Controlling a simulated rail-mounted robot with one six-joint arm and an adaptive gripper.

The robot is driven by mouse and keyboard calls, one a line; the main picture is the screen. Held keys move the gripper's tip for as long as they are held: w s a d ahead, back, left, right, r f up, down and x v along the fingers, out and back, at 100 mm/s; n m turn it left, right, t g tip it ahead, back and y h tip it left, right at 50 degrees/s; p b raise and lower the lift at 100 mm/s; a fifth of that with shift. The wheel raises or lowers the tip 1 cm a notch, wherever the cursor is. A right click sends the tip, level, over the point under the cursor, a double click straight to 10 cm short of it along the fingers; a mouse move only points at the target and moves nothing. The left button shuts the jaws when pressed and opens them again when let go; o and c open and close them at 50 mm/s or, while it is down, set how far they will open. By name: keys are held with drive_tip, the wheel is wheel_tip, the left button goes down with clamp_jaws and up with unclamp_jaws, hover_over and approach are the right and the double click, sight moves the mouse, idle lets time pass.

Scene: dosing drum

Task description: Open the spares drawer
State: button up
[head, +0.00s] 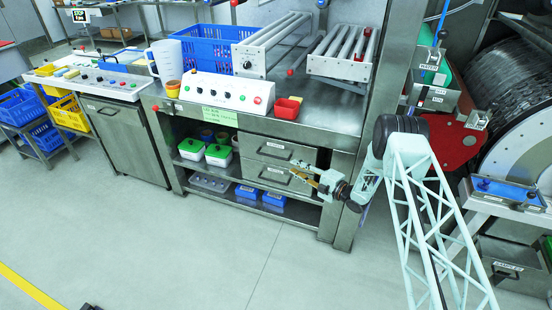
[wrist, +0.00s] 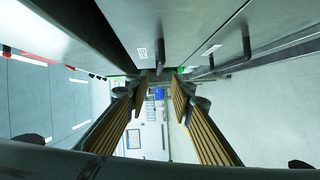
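Two grey drawers, an upper one (head: 280,148) and a lower one (head: 264,173), sit one above the other under the bench top. Both look closed. Each has a bar handle and a small white label, too small to read, so I cannot tell which is the spares drawer. My gripper (head: 304,172) is in front of their right side, covering part of the fronts. In the wrist view my gripper (wrist: 160,96) is open, its ribbed tan fingers apart with nothing between them. A dark handle (wrist: 160,52) and a label (wrist: 142,53) show above the fingertips, apart from them.
The bench top holds a blue crate (head: 212,45), a control panel (head: 222,93), a red bin (head: 288,108) and roller racks (head: 345,52). A drum machine (head: 515,80) stands right. The floor in front is clear.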

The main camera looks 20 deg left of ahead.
sight(275, 157)
drive_tip(key=shift+a, duration=0.1)
drive_tip(key=shift+b+x, duration=1.4)
drive_tip(key=shift+x, duration=5.35)
drive_tip(key=shift+f, duration=0.1)
drive_tip(key=shift+c, duration=0.7)
clamp_jaws()
